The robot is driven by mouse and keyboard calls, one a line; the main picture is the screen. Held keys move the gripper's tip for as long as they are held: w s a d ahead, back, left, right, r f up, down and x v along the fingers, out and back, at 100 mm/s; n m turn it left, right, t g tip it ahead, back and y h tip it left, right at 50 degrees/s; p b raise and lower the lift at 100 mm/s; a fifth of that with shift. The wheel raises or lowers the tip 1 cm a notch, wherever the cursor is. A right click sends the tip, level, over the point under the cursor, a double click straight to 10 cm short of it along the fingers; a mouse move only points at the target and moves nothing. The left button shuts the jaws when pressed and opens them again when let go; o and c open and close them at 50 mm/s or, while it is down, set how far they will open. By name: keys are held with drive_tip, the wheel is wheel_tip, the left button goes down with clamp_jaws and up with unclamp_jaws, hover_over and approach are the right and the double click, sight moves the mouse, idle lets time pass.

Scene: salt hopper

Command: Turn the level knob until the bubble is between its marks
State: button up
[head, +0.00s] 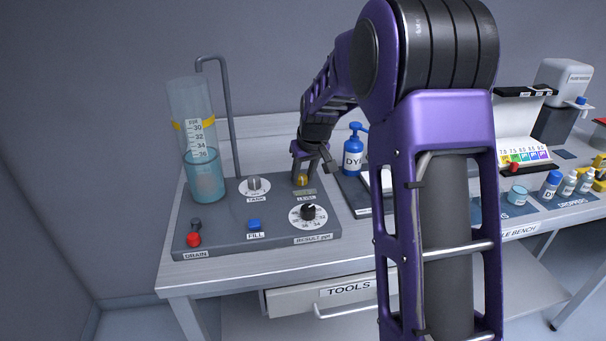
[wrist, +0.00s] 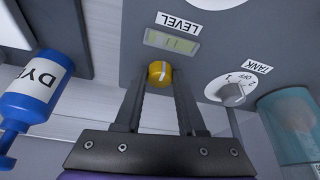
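The level knob (wrist: 159,73) is a small yellow knob with a pale line on its face. It sits on the grey panel by the LEVEL label, and in the head view (head: 302,180) it is partly covered by my gripper (head: 303,177). In the wrist view, the two dark fingers of my gripper (wrist: 160,78) lie on either side of the knob and appear to touch it, shut on it. The level window (wrist: 172,42) is a pale green strip next to the knob, with faint dark marks. The bubble's position is too small to tell.
The panel also carries the TANK dial (head: 254,186), the RESULT dial (head: 308,213), the blue FILL button (head: 254,225) and the red DRAIN knob (head: 194,239). A clear cylinder of liquid (head: 205,182) stands at the left. A blue DYE bottle (head: 354,150) stands close to the right.

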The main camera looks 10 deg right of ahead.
clamp_jaws()
drive_tip(key=shift+a, duration=0.1)
drive_tip(key=shift+m+h+p, duration=0.4)
drive_tip(key=shift+m+h, duration=0.1)
drive_tip(key=shift+m, duration=0.8)
drive_tip(key=o, duration=0.7)
unclamp_jaws()
drive_tip(key=shift+o, duration=0.2)
drive_tip(key=shift+r, duration=0.1)
